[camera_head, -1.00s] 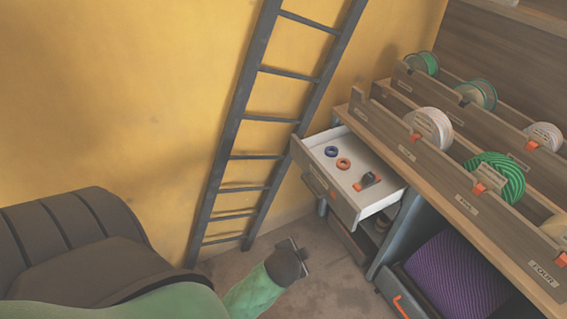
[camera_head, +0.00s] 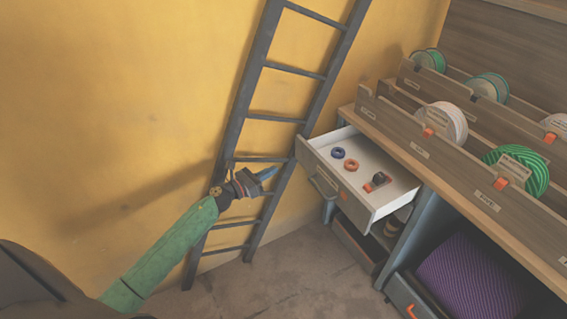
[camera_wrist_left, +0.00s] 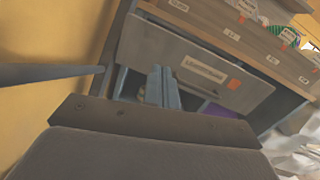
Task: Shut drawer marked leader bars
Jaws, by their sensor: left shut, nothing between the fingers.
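The drawer (camera_head: 379,203) stands pulled out from under the left end of the bench, its white inside showing. Its wooden front also shows in the left wrist view (camera_wrist_left: 243,92), with a pale label and an orange patch; the lettering is too blurred to read for sure. A dark bar handle (camera_head: 322,187) is on the front. My left gripper (camera_head: 268,173) is shut and empty, in front of the ladder and left of the drawer front, apart from it. In the left wrist view its fingers (camera_wrist_left: 161,86) point toward the drawer front. My right gripper is not in view.
In the drawer lie a blue ring (camera_head: 338,153), an orange ring (camera_head: 351,165) and a small black-and-orange item (camera_head: 377,181). A dark ladder (camera_head: 232,150) leans on the yellow wall. Spools (camera_head: 520,168) stand in bench racks. A purple roll (camera_head: 468,275) lies below. The floor (camera_head: 300,285) before the drawer is clear.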

